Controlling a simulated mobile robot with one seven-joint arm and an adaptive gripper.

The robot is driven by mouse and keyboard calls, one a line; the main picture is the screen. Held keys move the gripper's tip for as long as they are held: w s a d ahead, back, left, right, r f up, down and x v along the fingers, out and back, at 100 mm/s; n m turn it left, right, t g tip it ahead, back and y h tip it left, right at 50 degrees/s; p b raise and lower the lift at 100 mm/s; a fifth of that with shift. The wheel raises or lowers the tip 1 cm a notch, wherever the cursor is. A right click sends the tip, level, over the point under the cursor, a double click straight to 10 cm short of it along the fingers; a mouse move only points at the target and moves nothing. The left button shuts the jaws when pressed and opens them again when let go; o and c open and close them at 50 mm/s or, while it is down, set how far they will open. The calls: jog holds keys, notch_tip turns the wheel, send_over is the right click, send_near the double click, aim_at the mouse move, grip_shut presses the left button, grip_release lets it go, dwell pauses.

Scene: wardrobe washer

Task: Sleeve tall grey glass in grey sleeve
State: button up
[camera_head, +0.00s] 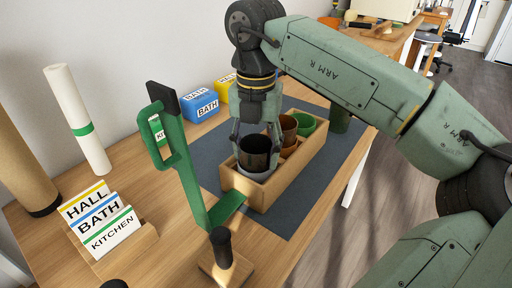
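The tall grey glass (254,149), dark and see-through, stands roughly upright at the near end of a wooden crate (283,182). My gripper (256,150) is above the crate with one finger on each side of the glass, and they appear to touch it. The grey sleeve (254,174) shows as a pale grey ring around the bottom of the glass, in the crate's near compartment. The glass's lower end is hidden by the sleeve and crate, so I cannot tell how deep it sits.
Brown cups (289,129) and a green cup (306,122) fill the crate behind. A green upright frame (185,170) stands close on the left. Label cards (98,217), a paper roll (78,120) and a blue BATH box (199,105) are further left. The dark mat (298,208) is clear beside the crate.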

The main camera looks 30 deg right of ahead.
jog(key=o, duration=0.5)
jog(key=shift+r, duration=0.1)
